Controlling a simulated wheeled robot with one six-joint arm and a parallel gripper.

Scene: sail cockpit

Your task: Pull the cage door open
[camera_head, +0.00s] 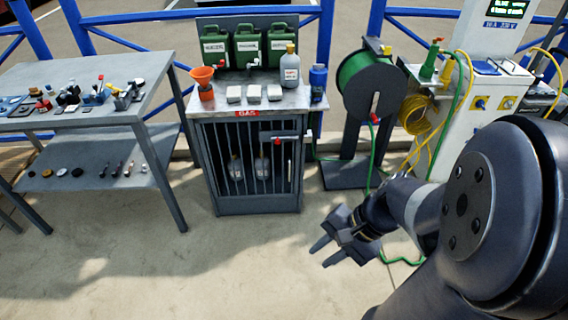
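The cage door (222,150) is a grey barred front on the metal cabinet under the worktop, and it looks closed. A red "GAS" label (247,113) sits above it. A light horizontal handle or latch bar (292,137) with a red part is at the door's upper right. Grey bottles (262,168) show behind the bars. My gripper (321,255) is in front of the cabinet, to the lower right of the door and apart from it. Its two fingers point left with a gap between them, and nothing is in it.
Green jerrycans (248,46), an orange funnel (202,76) and a grey bottle (290,68) stand on the cabinet top. A workbench (150,72) is at left. A green hose reel (366,85) and a white pedestal (470,110) are at right. The floor before the cabinet is clear.

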